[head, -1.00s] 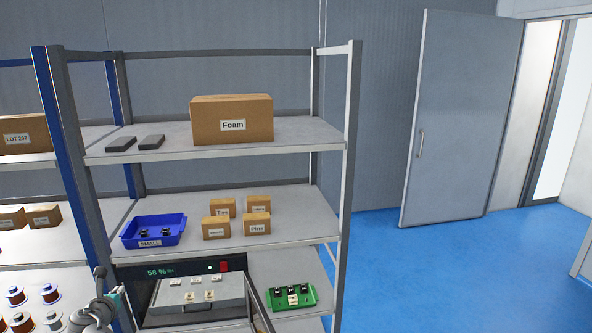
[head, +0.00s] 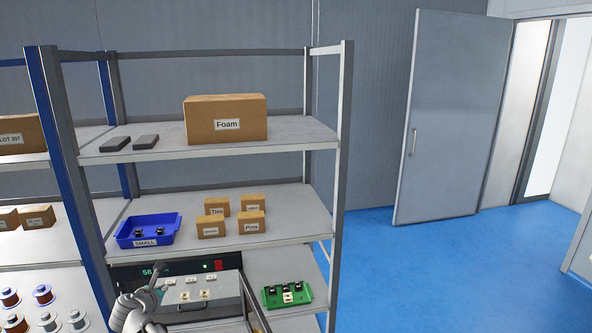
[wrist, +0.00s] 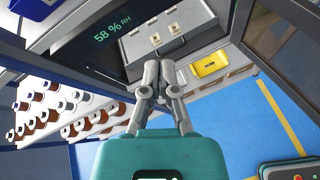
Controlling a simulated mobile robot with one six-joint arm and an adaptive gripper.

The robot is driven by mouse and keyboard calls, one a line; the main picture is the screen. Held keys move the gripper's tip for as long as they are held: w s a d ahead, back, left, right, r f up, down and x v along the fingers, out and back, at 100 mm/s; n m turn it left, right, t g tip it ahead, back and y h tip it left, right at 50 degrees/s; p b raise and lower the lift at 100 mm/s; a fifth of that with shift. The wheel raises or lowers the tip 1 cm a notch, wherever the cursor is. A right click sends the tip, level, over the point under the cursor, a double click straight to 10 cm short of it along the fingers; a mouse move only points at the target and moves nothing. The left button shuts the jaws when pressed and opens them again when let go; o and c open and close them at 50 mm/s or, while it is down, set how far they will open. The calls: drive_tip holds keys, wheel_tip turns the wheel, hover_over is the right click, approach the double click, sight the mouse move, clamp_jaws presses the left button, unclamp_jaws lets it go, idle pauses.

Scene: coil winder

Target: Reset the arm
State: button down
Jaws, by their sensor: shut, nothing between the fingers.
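My arm (head: 138,312) shows at the lower left of the head view, in front of the shelving rack. In the wrist view my gripper (wrist: 182,131) is shut and empty, its fingers close together. Beyond it in the wrist view is a grey case (wrist: 172,28) with small pale parts on its lid, beside a dark panel reading 58 % RH (wrist: 108,40). The same case (head: 200,298) sits on the lower shelf in the head view, partly covered by my arm.
The rack holds a Foam box (head: 226,120), a blue SMALL bin (head: 148,231), small cartons (head: 251,222) and a green tray (head: 287,293). Spools (head: 43,294) stand at lower left. A yellow bin (wrist: 209,64) shows in the wrist view. Blue floor (head: 400,270) is clear at right.

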drive_tip(key=w+d+f+m+g+h, duration=0.1)
drive_tip(key=d+f+m+g+h, duration=0.15)
drive_tip(key=d+m, duration=0.95)
drive_tip(key=w+d+f+m+g+h, duration=0.1)
drive_tip(key=d+f+m+g, duration=0.3)
drive_tip(key=d, duration=1.7)
drive_tip(key=s+d+f+m+g+y, duration=0.1)
drive_tip(key=s+d+m+g, duration=0.1)
drive_tip(key=s+d+m, duration=0.35)
drive_tip(key=s+d+f+m+g+y, duration=0.1)
drive_tip(key=s+d+f+m+g, duration=0.15)
drive_tip(key=d+m, duration=0.55)
drive_tip(key=s+d+f+m+g+y, duration=0.1)
drive_tip(key=s+d+m, duration=0.3)
drive_tip(key=d, duration=0.5)
drive_tip(key=s+f+b, duration=0.2)
drive_tip(key=f+b, duration=1.1)
drive_tip(key=s+f+b, duration=0.1)
drive_tip(key=f+b, duration=1.3)
drive_tip(key=shift+s+n+g, duration=0.35)
drive_tip(key=shift+n+g, duration=0.05)
drive_tip(key=shift+n, duration=0.05)
